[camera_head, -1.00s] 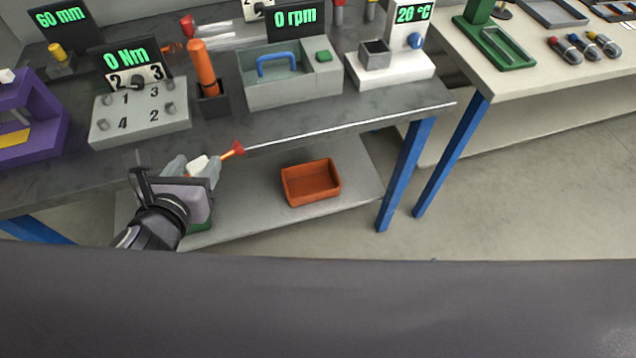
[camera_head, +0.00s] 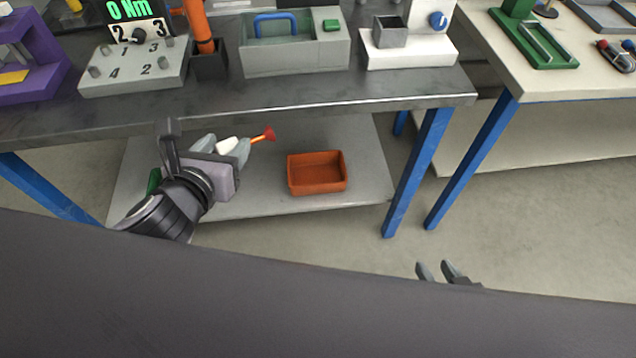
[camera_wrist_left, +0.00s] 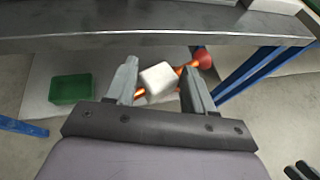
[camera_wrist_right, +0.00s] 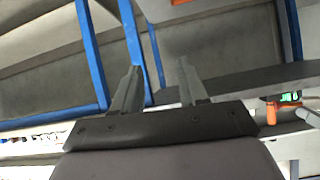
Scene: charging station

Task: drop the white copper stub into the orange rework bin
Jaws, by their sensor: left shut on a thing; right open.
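The white copper stub is a white block on an orange-copper rod with a red flared end; its white block (camera_head: 227,145) shows in the head view and in the left wrist view (camera_wrist_left: 158,79). My left gripper (camera_head: 226,148) is shut on it and holds it in front of the bench edge, left of and above the orange bin. The orange rework bin (camera_head: 317,188) stands on the lower shelf, open at the top; its inside looks empty. My right gripper (camera_head: 442,271) is open and empty at the lower right, its fingertips just showing; it also shows in the right wrist view (camera_wrist_right: 158,88).
The grey bench top (camera_head: 300,108) overhangs the lower shelf (camera_head: 365,160). Blue legs (camera_head: 418,172) stand right of the bin. A green bin (camera_wrist_left: 72,89) shows on the shelf at the left. A second table (camera_head: 540,88) stands at the right.

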